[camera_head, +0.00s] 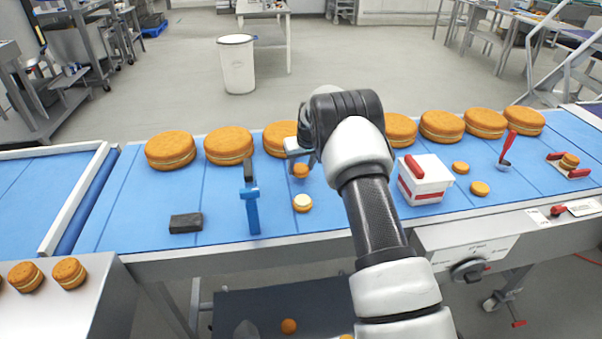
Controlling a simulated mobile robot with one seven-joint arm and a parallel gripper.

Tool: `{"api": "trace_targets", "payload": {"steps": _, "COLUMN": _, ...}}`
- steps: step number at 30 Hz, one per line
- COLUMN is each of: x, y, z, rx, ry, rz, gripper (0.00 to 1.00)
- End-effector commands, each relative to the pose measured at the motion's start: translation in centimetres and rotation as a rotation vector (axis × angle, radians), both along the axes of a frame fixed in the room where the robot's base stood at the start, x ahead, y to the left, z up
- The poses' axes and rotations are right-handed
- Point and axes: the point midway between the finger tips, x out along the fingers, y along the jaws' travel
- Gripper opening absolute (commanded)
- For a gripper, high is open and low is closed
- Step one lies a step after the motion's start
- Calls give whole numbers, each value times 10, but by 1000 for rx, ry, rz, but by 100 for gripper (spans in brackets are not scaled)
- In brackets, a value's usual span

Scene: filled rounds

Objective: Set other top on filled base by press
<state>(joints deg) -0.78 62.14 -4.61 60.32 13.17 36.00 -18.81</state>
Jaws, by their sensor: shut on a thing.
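My gripper (299,158) is over the middle of the blue belt, partly hidden by my wrist. It is shut on a small orange-brown round top (300,171). The filled base (302,203), a small round with a white upper face, lies on the belt nearer the front, below the held top in the picture. The two look apart. A blue upright tool with a dark upper end (251,205) stands left of the filled base; it may be the press, but I cannot tell for sure.
A red-and-white box (424,182), two small loose rounds (461,167) (480,188) and a red-handled tool (506,150) are on the right. A dark block (186,223) lies left. Large filled rounds (229,145) line the back. A small round sits on a red-and-white holder (569,172) far right.

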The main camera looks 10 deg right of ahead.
Motion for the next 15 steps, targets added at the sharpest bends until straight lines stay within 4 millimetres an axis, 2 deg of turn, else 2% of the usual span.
{"api": "trace_targets", "payload": {"steps": 1, "x": 1, "y": 0, "z": 12, "rx": 0, "ry": -4, "rz": 1, "gripper": 37}}
{"api": "trace_targets", "payload": {"steps": 6, "x": 1, "y": 0, "z": 46, "rx": 1, "ry": -3, "rz": -1, "gripper": 37}}
{"api": "trace_targets", "payload": {"steps": 11, "x": -2, "y": 0, "z": 67, "rx": 2, "ry": -2, "rz": -1, "gripper": 37}}
{"api": "trace_targets", "payload": {"steps": 15, "x": -22, "y": 0, "z": 76, "rx": 7, "ry": 0, "rz": -10, "gripper": 37}}
